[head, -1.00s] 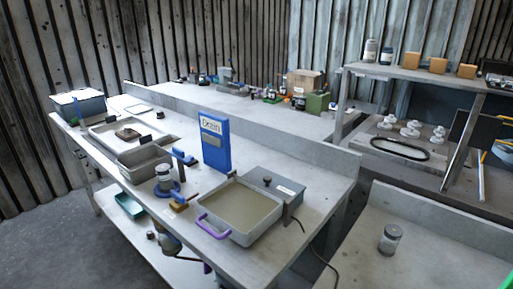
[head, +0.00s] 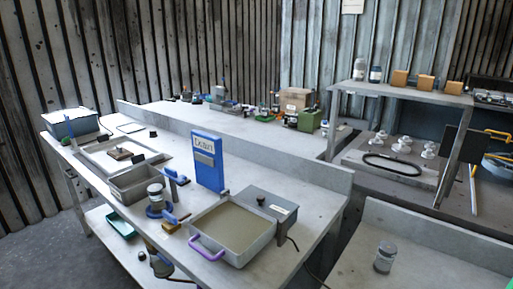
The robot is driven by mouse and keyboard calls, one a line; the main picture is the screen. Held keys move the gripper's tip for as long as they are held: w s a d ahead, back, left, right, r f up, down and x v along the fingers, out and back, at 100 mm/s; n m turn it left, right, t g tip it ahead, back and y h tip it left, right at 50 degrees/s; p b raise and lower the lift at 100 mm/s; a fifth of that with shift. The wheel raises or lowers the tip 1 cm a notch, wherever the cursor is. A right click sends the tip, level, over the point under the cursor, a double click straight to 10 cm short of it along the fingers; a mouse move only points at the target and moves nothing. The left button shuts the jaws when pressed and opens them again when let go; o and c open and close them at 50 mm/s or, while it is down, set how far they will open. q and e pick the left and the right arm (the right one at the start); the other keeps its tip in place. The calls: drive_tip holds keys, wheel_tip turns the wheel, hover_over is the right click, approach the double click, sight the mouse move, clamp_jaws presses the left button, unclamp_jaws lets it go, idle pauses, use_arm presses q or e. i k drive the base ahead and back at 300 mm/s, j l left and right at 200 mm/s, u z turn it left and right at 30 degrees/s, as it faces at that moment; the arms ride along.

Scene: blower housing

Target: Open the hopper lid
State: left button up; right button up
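No part that I can surely tell to be the hopper or its lid shows. A grey box with a dark knob on its flat top (head: 266,206) stands on the near bench, joined to the right of a grey tray with a purple handle (head: 240,255); whether this top is the lid I cannot tell. An upright blue panel with a white label (head: 208,165) stands behind the tray. Neither of my grippers shows in the head view.
The near bench (head: 312,183) also holds a grey bin (head: 128,191), a jar on a blue ring (head: 156,196) and a blue lidded box (head: 70,124). A jar (head: 385,257) stands on the right bench, otherwise mostly clear. A shelf (head: 380,88) holds jars and orange blocks.

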sight(277, 206)
drive_tip(key=j+z, duration=0.2)
drive_tip(key=z, duration=0.15)
drive_tip(key=j+z, duration=0.15)
drive_tip(key=z, duration=0.15)
drive_tip(key=j+z, duration=0.2)
drive_tip(key=z, duration=0.15)
drive_tip(key=k, duration=0.05)
